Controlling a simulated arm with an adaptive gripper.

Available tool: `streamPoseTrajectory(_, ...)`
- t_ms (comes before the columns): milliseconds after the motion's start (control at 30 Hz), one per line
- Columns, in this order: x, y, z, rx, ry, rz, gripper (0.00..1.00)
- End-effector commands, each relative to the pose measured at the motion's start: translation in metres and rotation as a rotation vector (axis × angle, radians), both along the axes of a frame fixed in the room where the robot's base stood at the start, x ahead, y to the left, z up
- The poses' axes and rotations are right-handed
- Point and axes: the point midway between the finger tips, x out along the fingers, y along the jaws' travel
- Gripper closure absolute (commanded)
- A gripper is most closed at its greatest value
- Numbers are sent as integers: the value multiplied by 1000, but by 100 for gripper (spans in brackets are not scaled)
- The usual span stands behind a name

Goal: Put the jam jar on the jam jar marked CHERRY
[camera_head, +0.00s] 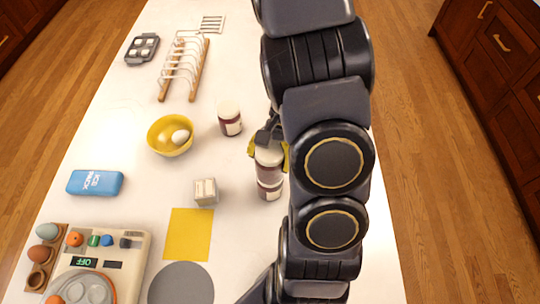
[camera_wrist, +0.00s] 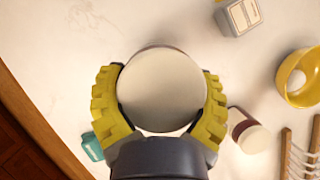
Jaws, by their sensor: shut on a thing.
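My gripper (camera_head: 268,148) has yellow fingers and is shut on a jam jar with a pale lid and dark contents (camera_head: 268,170). In the wrist view the held jar's round lid (camera_wrist: 160,90) fills the space between the two fingers. A second jam jar (camera_head: 270,189) is directly below the held one in the head view. The two look lined up, but I cannot tell whether they touch. A third jam jar (camera_head: 230,120) stands apart to the upper left; it also shows in the wrist view (camera_wrist: 250,132). The label words are too small to read.
A yellow bowl with an egg (camera_head: 171,136), a small pale box (camera_head: 205,192) and a toast rack (camera_head: 184,68) stand to the left. A blue box (camera_head: 95,182) and an egg cooker (camera_head: 100,265) are farther left. A teal object (camera_wrist: 92,146) lies near the counter edge.

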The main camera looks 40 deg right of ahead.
Motion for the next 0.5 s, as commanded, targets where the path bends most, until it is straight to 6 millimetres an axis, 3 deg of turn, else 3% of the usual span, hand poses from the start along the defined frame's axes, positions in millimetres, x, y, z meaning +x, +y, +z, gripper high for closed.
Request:
streamPoseTrajectory(267, 0, 0, -2, 0, -1, 0, 64)
streamPoseTrajectory(300, 0, 0, -2, -1, 0, 0, 22)
streamPoseTrajectory(367, 0, 0, -2, -1, 0, 0, 0)
streamPoseTrajectory(500, 0, 0, -2, -1, 0, 0, 0)
